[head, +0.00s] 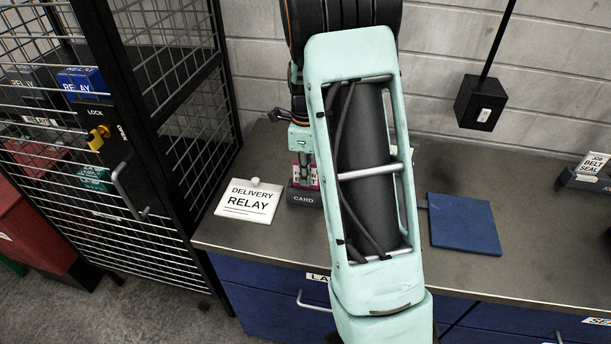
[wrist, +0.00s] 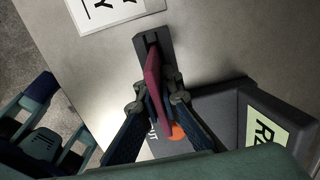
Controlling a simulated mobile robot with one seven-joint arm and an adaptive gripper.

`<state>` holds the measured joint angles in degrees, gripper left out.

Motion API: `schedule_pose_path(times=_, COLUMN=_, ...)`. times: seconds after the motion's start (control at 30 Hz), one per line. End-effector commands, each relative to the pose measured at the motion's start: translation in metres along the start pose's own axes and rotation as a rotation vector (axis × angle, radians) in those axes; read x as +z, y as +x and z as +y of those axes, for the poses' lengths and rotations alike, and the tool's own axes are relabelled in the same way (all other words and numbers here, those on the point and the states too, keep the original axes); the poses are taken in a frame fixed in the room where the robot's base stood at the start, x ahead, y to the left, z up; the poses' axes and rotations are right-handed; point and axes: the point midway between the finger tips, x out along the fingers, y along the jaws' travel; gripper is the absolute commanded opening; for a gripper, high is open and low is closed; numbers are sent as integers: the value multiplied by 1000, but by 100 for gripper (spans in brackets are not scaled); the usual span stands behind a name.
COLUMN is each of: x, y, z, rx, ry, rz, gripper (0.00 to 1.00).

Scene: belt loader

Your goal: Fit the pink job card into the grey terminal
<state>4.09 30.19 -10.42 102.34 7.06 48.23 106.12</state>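The pink job card (head: 304,178) stands on edge in a small dark holder marked CARD (head: 304,197) on the counter. In the wrist view the pink card (wrist: 153,75) runs between the fingers, its far end in the slot of the holder (wrist: 146,42). My gripper (wrist: 160,88) points down at the holder, with its fingers closed against both faces of the card. A dark grey housing with a pale green panel reading "R2" (wrist: 252,128) lies right of my gripper in the wrist view. It looks like the terminal; my arm hides it in the head view.
A white sign reading DELIVERY RELAY (head: 248,201) lies left of the holder. A blue flat pad (head: 463,223) lies right of my arm. A black wire cage (head: 165,120) stands at the left. A JOB BELT SEAL holder (head: 588,172) is at far right.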

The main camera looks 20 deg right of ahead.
Motion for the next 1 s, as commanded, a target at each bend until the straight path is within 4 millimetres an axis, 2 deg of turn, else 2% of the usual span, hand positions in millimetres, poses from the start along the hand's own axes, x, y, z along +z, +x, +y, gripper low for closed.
schedule_pose_path(times=0.07, x=0, y=6, z=0, rx=1, ry=0, rz=0, gripper=0)
schedule_pose_path(times=0.37, x=0, y=10, z=0, rx=-1, ry=0, rz=-1, gripper=0)
schedule_pose_path(times=0.4, x=0, y=10, z=0, rx=-1, ry=0, rz=-1, gripper=6)
schedule_pose_path(times=0.57, x=0, y=9, z=0, rx=-1, ry=0, rz=-1, gripper=22)
schedule_pose_path(times=0.83, x=0, y=8, z=0, rx=-1, ry=0, rz=-1, gripper=22)
schedule_pose_path(times=1.0, x=1, y=-7, z=-1, rx=-5, ry=0, rz=-2, gripper=22)
